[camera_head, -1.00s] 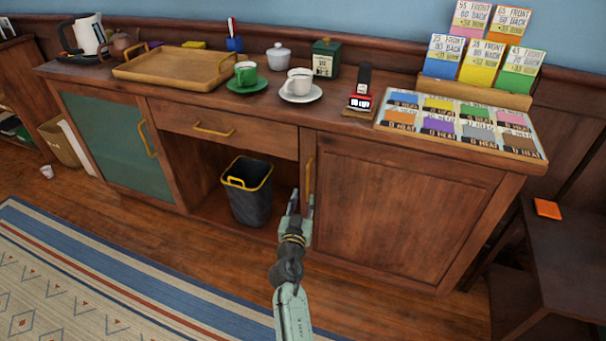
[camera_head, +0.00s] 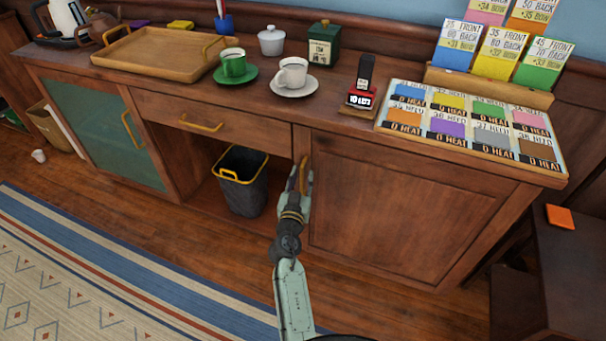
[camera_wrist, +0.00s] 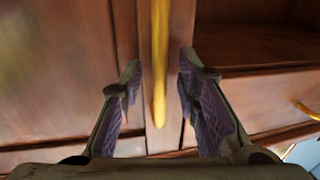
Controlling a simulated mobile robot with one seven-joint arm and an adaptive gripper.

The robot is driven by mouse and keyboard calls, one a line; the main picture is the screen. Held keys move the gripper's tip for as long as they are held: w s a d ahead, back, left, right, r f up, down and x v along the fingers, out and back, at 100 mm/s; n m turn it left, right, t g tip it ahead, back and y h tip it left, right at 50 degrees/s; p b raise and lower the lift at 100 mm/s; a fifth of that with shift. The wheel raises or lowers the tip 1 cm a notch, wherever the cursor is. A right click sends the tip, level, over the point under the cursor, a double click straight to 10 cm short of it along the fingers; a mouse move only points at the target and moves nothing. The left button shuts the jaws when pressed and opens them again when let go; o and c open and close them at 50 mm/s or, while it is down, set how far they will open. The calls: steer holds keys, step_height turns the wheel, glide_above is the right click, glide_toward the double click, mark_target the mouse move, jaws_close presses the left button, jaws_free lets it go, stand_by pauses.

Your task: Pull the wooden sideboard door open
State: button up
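The wooden sideboard door (camera_head: 400,210) is the brown panelled door at the sideboard's right end, and it looks shut. Its upright yellow handle (camera_head: 303,174) is on the door's left edge. My gripper (camera_head: 302,190) is at this handle. In the wrist view my gripper (camera_wrist: 160,75) is open, with one finger on each side of the handle (camera_wrist: 159,60). Gaps show between the handle and both fingers. The door panel (camera_wrist: 55,70) fills the left of the wrist view. My fingers cover the handle's lower part in the head view.
A dark bin (camera_head: 242,182) stands in the open bay left of the handle. A drawer (camera_head: 215,122) is above it. Cups, a tray (camera_head: 160,60) and a card board (camera_head: 470,125) are on top. A dark side table (camera_head: 580,265) stands at the right. Floor before the door is clear.

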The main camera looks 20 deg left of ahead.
jaws_close()
stand_by(0.3)
stand_by(0.6)
